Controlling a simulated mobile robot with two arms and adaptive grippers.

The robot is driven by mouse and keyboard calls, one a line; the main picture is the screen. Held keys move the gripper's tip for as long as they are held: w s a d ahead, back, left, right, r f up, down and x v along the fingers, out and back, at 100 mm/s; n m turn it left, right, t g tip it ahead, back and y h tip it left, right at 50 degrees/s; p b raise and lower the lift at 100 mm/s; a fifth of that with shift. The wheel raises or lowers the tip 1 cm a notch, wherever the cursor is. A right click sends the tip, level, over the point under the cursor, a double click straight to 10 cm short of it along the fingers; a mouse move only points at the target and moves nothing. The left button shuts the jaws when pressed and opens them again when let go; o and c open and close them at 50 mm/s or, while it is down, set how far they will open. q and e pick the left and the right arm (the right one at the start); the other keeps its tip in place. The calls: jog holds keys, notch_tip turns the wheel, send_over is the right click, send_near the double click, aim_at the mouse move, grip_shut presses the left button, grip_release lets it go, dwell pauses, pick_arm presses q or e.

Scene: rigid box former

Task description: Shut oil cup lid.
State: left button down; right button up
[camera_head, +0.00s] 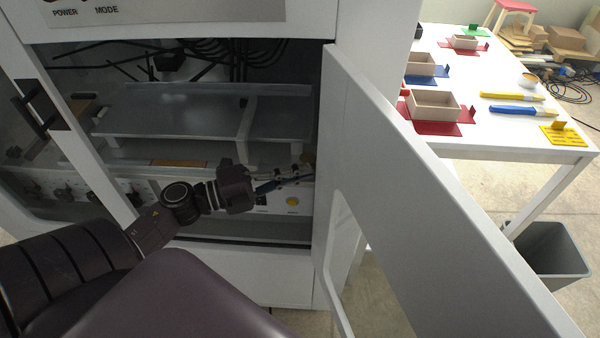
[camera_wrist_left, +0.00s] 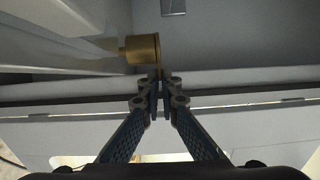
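The oil cup (camera_wrist_left: 141,48) is a brass-coloured cylinder in the left wrist view, mounted inside the machine just beyond my fingertips, slightly to the left. A small brass part sits right by the fingertips; whether it is the lid, and how far the lid stands open, I cannot tell. In the head view the cup is mostly hidden behind my fingers near the door hinge. My left gripper (camera_wrist_left: 161,80) has its fingertips brought together, close to the cup's lower right edge; it also shows in the head view (camera_head: 304,172). My right gripper is not in view.
The open white machine door (camera_head: 400,150) stands close to the right of my left gripper. A metal shelf (camera_head: 170,125) lies above and left of it inside the cabinet. A yellow button (camera_head: 292,201) is below. A white table (camera_head: 500,130) stands at right.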

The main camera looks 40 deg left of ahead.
pick_arm(q)
jog(key=c, duration=2.2)
grip_release()
jog(key=v, duration=1.2)
jog(key=shift+f, duration=0.1)
